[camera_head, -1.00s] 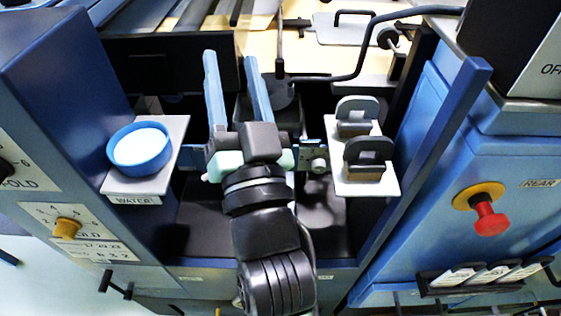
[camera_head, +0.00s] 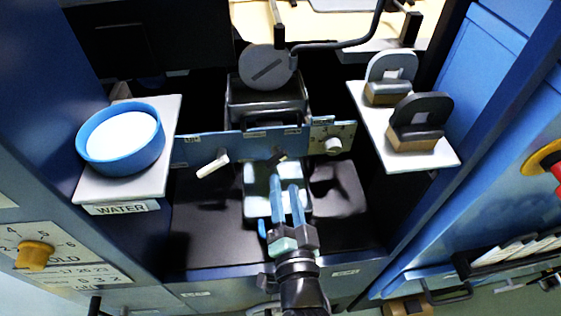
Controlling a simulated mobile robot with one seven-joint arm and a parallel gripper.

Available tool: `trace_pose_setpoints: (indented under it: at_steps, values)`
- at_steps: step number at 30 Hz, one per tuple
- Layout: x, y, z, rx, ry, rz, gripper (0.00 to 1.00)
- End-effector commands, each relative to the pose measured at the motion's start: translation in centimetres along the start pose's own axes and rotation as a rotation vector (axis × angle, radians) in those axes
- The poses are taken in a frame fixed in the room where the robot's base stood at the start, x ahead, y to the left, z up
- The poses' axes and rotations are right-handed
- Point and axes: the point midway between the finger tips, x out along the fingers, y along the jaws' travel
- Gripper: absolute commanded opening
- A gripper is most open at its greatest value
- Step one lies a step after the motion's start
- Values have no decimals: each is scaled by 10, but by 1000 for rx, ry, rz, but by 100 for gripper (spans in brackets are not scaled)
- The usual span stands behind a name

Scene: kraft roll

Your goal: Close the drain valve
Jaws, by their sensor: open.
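A blue bar (camera_head: 235,147) with small labels crosses the recess. A lever with a white handle (camera_head: 213,165) hangs slanted from its left part. A short dark lever (camera_head: 278,155) sits near its middle, and a round grey knob (camera_head: 333,146) is on a pale plate at its right end. The labels are too small to read, so I cannot tell which is the drain valve. My gripper (camera_head: 285,184) is open, its two blue fingers pointing up the picture below the dark lever. It holds nothing visible. A pale block (camera_head: 257,183) is partly hidden behind the fingers.
A blue-rimmed dish (camera_head: 83,153) stands on a shelf marked WATER at left. Two handled blocks (camera_head: 390,77) (camera_head: 420,125) stand on a white shelf (camera_head: 366,119) at right. A grey roller end (camera_head: 266,66) is behind the bar. Blue machine walls flank the dark recess.

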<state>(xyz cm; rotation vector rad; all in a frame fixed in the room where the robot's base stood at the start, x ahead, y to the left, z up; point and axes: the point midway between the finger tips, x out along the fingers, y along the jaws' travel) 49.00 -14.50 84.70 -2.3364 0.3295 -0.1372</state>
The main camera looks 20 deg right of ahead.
Motion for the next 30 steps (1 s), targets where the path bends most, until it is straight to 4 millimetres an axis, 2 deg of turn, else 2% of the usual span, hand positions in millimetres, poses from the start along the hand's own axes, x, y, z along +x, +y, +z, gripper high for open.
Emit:
trace_pose_setpoints:
  at_steps: [6, 12, 18, 26, 30]
  values:
    - [38, 0, -1, 0, 1, -1, 49]
    - [62, 0, 0, -1, 0, -1, 49]
    - [71, 0, 0, -1, -1, -1, 49]
    - [71, 0, 0, -1, -1, 0, 49]
    - [71, 0, 0, -1, -1, 0, 24]
